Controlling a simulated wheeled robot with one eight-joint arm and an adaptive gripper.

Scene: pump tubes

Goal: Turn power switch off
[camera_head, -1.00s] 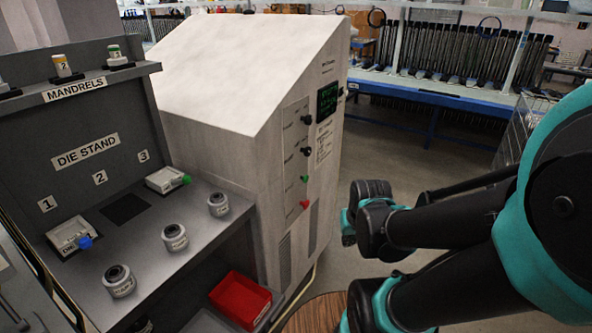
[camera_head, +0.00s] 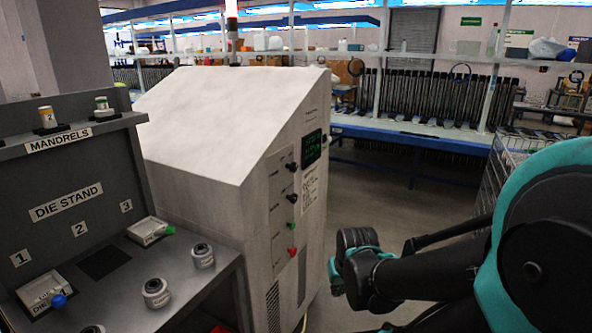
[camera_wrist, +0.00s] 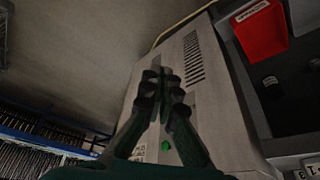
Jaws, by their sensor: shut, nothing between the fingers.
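The white machine (camera_head: 215,125) has a control panel (camera_head: 281,210) on its right-hand face. The panel carries two black knobs (camera_head: 292,198), a green button (camera_head: 291,226) and a red button (camera_head: 292,251). Labels are too small to read, so I cannot tell which control is the power switch. My gripper (camera_head: 335,278) is right of the panel, near the red button's height, apparently apart from it. In the wrist view my gripper (camera_wrist: 161,76) is shut and empty in front of the machine face. The green button (camera_wrist: 166,145) shows between its fingers; the red button is not visible there.
The grey die stand (camera_head: 65,235) with several small parts stands left of the machine. A red bin (camera_wrist: 258,30) sits beside the machine in the wrist view. Shelving with a blue edge (camera_head: 420,140) is behind. Open floor (camera_head: 370,195) lies right of the machine.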

